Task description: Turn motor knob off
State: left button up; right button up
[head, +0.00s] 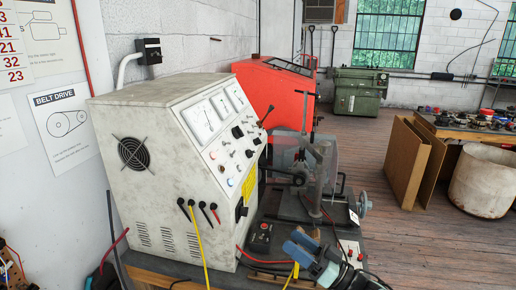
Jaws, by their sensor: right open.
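A cream test bench cabinet (150,180) stands left of centre. Its sloped control panel (228,150) carries three white gauges, a black lever, and several small knobs and switches. A black knob (237,132) sits below the gauges. I cannot tell which of these is the motor knob, as labels are too small to read. My right gripper (299,246), blue and grey, is at the bottom centre. It is open, low and to the right of the panel, apart from the knobs. Nothing shows between its fingers. My left gripper is not in view.
A test rig (300,175) with a clear guard stands right of the cabinet. A small black box (261,238) with a red button sits before it. Black, red and yellow leads hang from the cabinet front. A red machine (275,90) stands behind.

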aim_at(249, 153)
jog(key=i, duration=1.1)
